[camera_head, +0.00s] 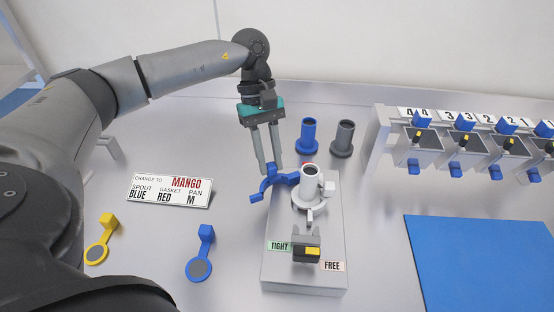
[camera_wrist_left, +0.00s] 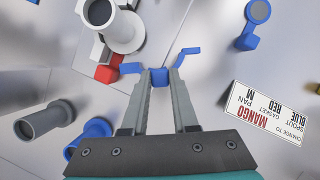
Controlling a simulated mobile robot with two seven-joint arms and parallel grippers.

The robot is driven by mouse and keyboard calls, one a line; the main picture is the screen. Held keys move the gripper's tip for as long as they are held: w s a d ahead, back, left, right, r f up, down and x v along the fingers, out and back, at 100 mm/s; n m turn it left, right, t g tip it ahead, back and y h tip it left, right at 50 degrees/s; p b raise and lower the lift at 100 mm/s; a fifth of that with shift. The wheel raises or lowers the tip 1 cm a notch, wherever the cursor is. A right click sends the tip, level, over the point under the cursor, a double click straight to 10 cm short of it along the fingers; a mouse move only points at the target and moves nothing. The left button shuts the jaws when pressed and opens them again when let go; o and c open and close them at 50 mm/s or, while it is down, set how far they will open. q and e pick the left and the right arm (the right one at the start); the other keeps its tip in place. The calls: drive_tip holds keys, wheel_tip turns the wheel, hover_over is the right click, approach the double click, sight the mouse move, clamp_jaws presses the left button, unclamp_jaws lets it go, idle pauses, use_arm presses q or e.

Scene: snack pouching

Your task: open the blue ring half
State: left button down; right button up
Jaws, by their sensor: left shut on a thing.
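The blue ring half (camera_head: 283,180) sticks out to the left of the white spout (camera_head: 309,186) on the grey block (camera_head: 281,225). It is a forked blue piece with arms spread apart. My left gripper (camera_head: 270,171) reaches down from above and is shut on the blue ring half. In the left wrist view the blue piece (camera_wrist_left: 160,78) sits between the fingertips, with a blue arm on either side. The spout (camera_wrist_left: 119,31) stands close by in that view, with a red part (camera_wrist_left: 106,72) near its base. The fingers hide some of the ring half. My right gripper is not in view.
A blue spout (camera_head: 308,137) and a dark grey spout (camera_head: 344,139) stand behind the block. A sign (camera_head: 170,190) stands to the left. A yellow paddle (camera_head: 97,252) and a blue paddle (camera_head: 198,268) lie in front. A rack and blue mat (camera_head: 480,265) are right.

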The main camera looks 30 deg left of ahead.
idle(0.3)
use_arm(q)
drive_tip(key=c, duration=0.7)
unclamp_jaws()
drive_tip(key=p+v, duration=0.1)
drive_tip(key=v, duration=1.4)
drive_tip(key=shift+a+r+p, duration=0.1)
drive_tip(key=shift+a+p, duration=0.1)
drive_tip(key=shift+p, duration=0.15)
